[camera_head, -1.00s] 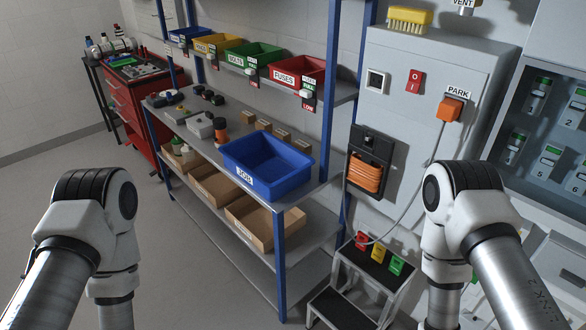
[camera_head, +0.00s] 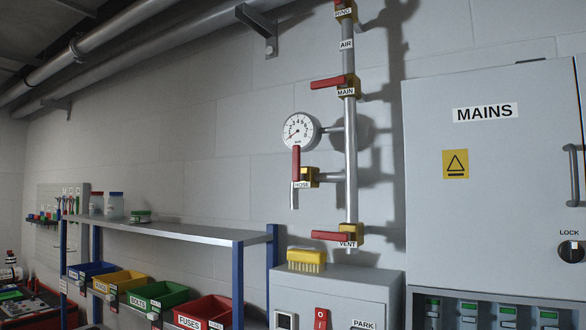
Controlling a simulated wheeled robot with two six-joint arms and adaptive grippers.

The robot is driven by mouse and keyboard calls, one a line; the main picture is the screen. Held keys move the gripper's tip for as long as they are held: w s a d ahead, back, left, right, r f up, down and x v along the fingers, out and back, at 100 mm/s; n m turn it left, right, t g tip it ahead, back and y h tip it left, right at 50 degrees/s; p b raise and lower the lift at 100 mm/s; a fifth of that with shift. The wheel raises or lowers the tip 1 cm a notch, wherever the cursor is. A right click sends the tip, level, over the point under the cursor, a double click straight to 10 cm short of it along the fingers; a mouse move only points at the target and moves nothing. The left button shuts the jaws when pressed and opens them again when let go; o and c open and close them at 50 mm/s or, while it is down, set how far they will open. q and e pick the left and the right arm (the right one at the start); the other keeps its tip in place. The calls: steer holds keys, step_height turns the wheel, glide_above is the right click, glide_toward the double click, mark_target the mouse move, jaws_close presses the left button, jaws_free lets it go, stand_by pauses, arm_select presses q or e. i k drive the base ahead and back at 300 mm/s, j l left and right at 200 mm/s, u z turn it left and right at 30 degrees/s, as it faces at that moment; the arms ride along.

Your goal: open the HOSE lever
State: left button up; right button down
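The HOSE lever (camera_head: 296,163) is a red handle standing upright on a yellow valve (camera_head: 309,177) on a short side branch of the vertical pipe (camera_head: 351,150). The HOSE label (camera_head: 301,185) sits just below it, and a short spout (camera_head: 294,200) points down. A round pressure gauge (camera_head: 299,131) is just above the lever. Other red levers lie horizontal on the same pipe: the MAIN lever (camera_head: 328,82) above and the VENT lever (camera_head: 328,236) below. Neither of my grippers shows in the head view.
A grey cabinet with a yellow brush (camera_head: 306,260) on top stands below the pipe. The large MAINS cabinet (camera_head: 490,200) is to the right. A shelf (camera_head: 180,233) with coloured bins is to the left. The wall around the valve is clear.

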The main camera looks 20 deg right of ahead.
mark_target(298, 176)
steer(key=i+j, duration=0.35)
steer(key=j, duration=0.15)
steer(key=i+j, duration=0.35)
steer(key=i+j+z, duration=0.1)
steer(key=i+j, duration=0.2)
steer(key=j, duration=0.3)
steer(key=i+j, duration=0.35)
steer(key=j, duration=0.15)
